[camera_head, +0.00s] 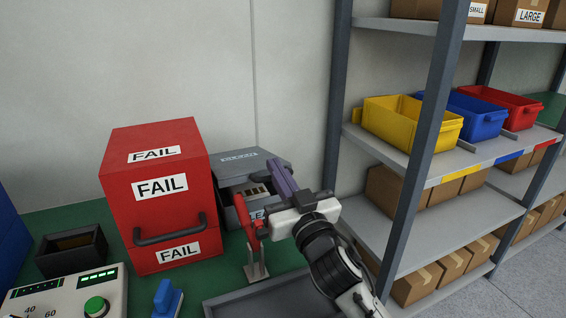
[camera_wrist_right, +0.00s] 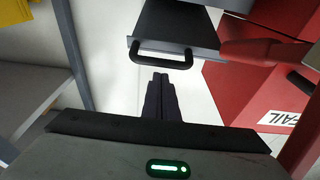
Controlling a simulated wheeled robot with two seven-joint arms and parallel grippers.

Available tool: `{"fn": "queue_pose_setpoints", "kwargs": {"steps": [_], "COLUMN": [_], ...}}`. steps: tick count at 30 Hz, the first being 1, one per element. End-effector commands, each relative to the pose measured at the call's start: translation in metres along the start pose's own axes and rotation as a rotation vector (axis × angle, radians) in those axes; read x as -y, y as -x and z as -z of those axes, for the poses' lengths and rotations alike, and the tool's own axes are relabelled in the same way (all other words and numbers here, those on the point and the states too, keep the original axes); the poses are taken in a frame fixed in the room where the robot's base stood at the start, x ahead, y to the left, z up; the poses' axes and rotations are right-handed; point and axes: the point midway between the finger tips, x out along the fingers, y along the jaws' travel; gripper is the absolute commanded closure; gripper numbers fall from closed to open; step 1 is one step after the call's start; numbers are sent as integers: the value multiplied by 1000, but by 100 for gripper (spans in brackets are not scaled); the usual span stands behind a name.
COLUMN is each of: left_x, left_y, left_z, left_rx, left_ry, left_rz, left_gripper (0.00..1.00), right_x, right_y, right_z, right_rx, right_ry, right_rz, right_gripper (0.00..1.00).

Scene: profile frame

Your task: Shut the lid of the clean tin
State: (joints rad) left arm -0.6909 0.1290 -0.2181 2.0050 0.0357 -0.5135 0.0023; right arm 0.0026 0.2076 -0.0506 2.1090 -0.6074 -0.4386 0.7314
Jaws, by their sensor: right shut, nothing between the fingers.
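The grey clean tin (camera_head: 233,213) stands right of the red box. Part of its white label shows, and my right arm hides the rest. Its grey lid (camera_head: 232,162) is raised, with a gap in which brownish contents show. In the right wrist view, a grey panel with a black bar handle (camera_wrist_right: 160,47) shows just beyond my fingers; it looks like part of the tin. My right gripper (camera_head: 276,167) is at the tin's right side, shut and empty. Its closed fingers also show in the wrist view (camera_wrist_right: 160,78). Whether they touch the lid I cannot tell. My left gripper is out of view.
A tall red box marked FAIL (camera_head: 120,200) stands close left of the tin. A red-handled device (camera_head: 244,216) on a metal stand is in front of it. A control box (camera_head: 60,300) and a dark open box (camera_head: 70,258) are left. A shelf post (camera_head: 420,150) rises at right.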

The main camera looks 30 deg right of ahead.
Motion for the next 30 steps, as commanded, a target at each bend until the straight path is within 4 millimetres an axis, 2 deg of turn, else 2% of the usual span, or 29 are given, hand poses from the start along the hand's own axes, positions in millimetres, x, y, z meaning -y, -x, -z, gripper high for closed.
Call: {"fn": "queue_pose_setpoints", "kwargs": {"steps": [26, 30], "left_x": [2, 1], "left_y": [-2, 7], "left_z": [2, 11], "left_rx": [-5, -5], "left_ry": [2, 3], "left_rz": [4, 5], "left_gripper": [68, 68], "right_x": [-2, 0], "right_y": [0, -2], "right_z": [1, 14], "right_rx": [1, 1], "right_ry": [1, 0], "right_rz": [-3, -1], "right_gripper": [100, 100]}}
